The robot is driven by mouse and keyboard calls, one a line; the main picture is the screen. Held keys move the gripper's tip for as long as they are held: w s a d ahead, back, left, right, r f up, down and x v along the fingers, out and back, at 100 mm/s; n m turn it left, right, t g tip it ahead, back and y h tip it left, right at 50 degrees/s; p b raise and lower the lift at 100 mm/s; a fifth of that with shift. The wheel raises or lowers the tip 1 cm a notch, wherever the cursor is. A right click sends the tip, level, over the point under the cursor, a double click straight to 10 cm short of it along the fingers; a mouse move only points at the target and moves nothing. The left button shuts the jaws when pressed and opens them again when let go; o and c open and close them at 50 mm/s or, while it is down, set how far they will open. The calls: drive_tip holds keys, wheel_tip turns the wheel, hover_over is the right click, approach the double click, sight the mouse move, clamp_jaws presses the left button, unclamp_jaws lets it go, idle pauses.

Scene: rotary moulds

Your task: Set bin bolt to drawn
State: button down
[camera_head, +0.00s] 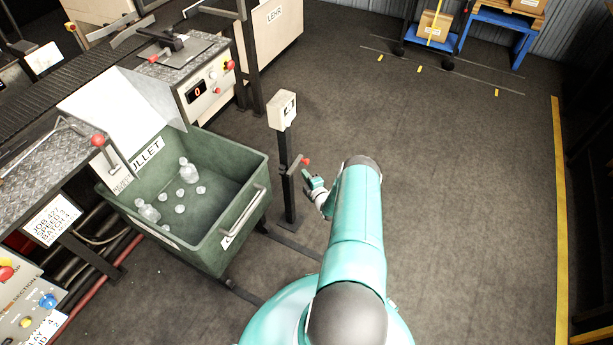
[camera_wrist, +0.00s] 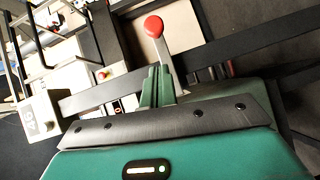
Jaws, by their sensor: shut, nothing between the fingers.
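The bin bolt is a short metal lever with a red knob (camera_head: 306,161) on a dark post beside the green cullet bin (camera_head: 262,160). In the wrist view the red knob (camera_wrist: 153,27) stands at the top of a pale metal bar, just beyond my fingertips. My gripper (camera_head: 309,179) is close to the lever, on its right and slightly below the knob in the head view. In the wrist view my green fingers (camera_wrist: 158,85) are together and empty, beside or against the bar; contact is unclear. The lower end of the bar is hidden.
The bin holds several clear glass pieces under a white chute (camera_head: 120,105). A dark rail (camera_head: 290,242) runs along the floor by the bin.

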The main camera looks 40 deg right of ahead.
drive_tip(key=f+v, duration=0.1)
drive_tip(key=v, duration=0.8)
drive_tip(key=shift+s+r, duration=0.2)
drive_tip(key=shift+r, duration=0.2)
